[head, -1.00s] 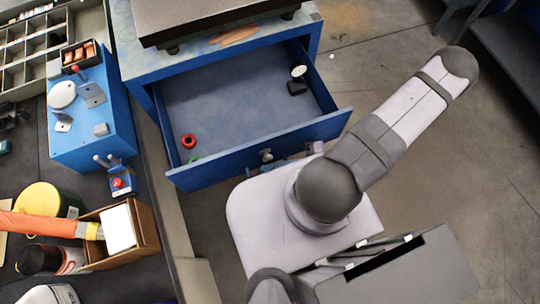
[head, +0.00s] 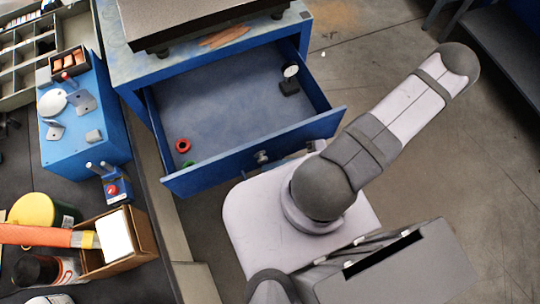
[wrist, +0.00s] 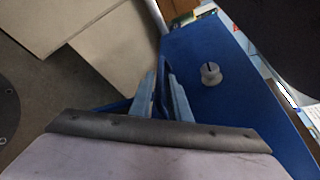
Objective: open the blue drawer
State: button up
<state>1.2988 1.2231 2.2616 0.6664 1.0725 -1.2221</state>
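The blue drawer (head: 225,163) is pulled well out of its blue cabinet (head: 130,85), and its inside is visible. A round metal knob (head: 261,156) sits on its front. In the wrist view the blue front (wrist: 225,105) fills the right side, with the knob (wrist: 210,73) standing clear of the fingers. My gripper (wrist: 163,85) has a narrow gap between its blue-grey fingers and does not hold the knob. Dark blue shows in the gap; whether the fingers touch the drawer is unclear. My arm hides most of the gripper in the head view.
A red ring (head: 183,145) and a dial gauge (head: 289,78) are in the drawer. A bench at left holds a blue box (head: 85,140) and an open cardboard box (head: 145,235). Bare floor (head: 400,200) lies to the right.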

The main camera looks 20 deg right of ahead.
jog(key=shift+b+v, duration=0.55)
jog(key=shift+v, duration=2.3)
jog(key=shift+f, duration=0.1)
